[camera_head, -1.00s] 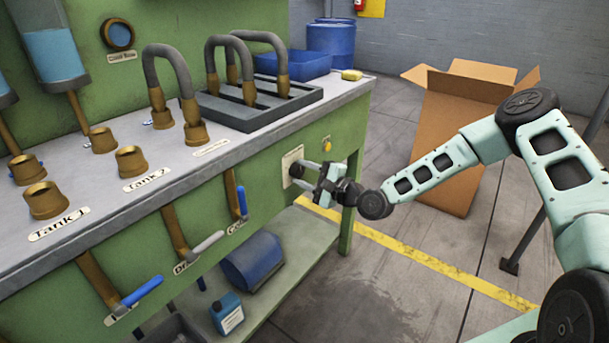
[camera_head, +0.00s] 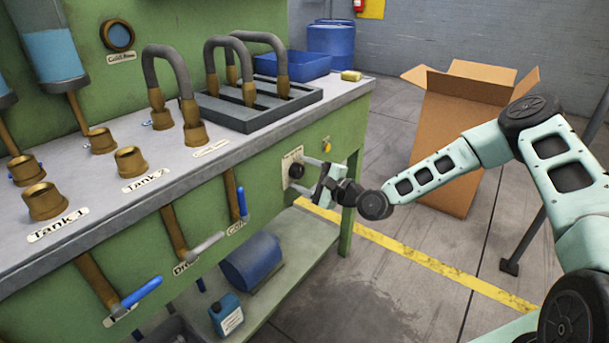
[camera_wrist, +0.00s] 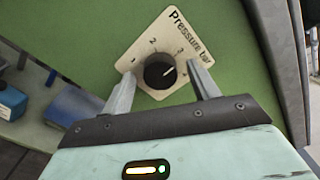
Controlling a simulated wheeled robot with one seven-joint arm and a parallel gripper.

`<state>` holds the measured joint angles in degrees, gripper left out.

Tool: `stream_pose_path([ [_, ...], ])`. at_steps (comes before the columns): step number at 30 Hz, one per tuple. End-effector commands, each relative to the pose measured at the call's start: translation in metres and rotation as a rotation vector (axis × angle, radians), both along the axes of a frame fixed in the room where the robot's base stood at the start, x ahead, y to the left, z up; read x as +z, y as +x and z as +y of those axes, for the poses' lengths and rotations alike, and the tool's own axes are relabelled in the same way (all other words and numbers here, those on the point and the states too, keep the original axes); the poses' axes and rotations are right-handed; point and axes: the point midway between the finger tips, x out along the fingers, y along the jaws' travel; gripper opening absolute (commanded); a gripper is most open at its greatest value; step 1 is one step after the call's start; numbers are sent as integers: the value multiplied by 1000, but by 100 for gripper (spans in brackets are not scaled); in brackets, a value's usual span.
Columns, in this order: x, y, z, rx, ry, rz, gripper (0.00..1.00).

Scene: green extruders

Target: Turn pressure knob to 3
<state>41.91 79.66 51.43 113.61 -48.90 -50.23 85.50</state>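The pressure knob (camera_wrist: 160,71) is a round black dial on a cream plate (camera_wrist: 146,46) marked 1 to 4 and "Pressure bar". Its white mark points up and right in the wrist view, on the side of the 3 and 4; the exact reading is hard to tell. In the head view the knob (camera_head: 296,171) sits on the green bench front near its right corner. My gripper (camera_wrist: 162,82) is open and empty, with one finger on each side of the knob and gaps between. In the head view my gripper (camera_head: 306,175) faces the panel from the right.
A yellow button (camera_head: 326,146) is just above and right of the plate. A lower shelf (camera_head: 300,240) holds a blue tank (camera_head: 252,262). A cardboard box (camera_head: 450,150) stands behind my arm.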

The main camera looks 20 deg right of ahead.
Motion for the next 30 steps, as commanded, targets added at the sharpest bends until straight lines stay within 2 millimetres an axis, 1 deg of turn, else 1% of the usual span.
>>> stream_pose_path([
  [5, 0, -1, -1, 1, 0, 0, 60],
  [8, 0, -8, -6, 0, 1, 1, 60],
  [10, 0, -17, -13, -1, 1, 2, 60],
  [14, 0, -39, -30, -3, 0, 2, 60],
  [24, 0, -103, -77, -4, 0, 2, 60],
  [27, 0, -118, -87, -3, 0, 1, 60],
  [30, 0, -129, -95, -2, -1, 0, 60],
])
